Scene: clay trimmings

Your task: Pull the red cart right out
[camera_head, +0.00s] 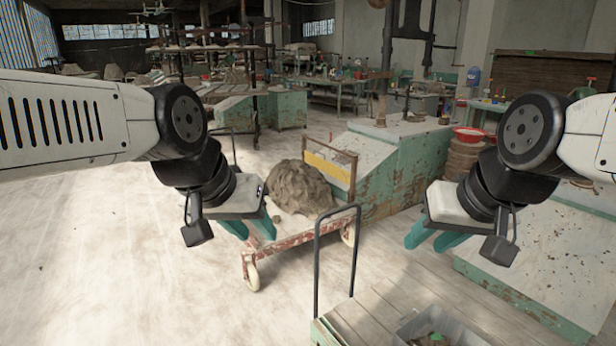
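The red cart (290,243) stands on the pale floor in the middle. It is a low, worn red frame with cream wheels, and a large brown clay heap (298,188) sits on it. A brown upright frame with a yellow panel (327,170) rises at its far right end. My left gripper (250,230) hangs at the cart's near left, over it in the picture and hiding part of it; contact cannot be told. Its teal fingers are apart with nothing seen between them. My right gripper (434,240) is right of the cart, fingers apart and empty.
A black hoop handle (317,255) stands in front of the cart's right part, above a wooden platform (375,312) with a grey bin (440,328). Green benches (405,160) stand behind and to the right. The floor at left (110,260) is clear.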

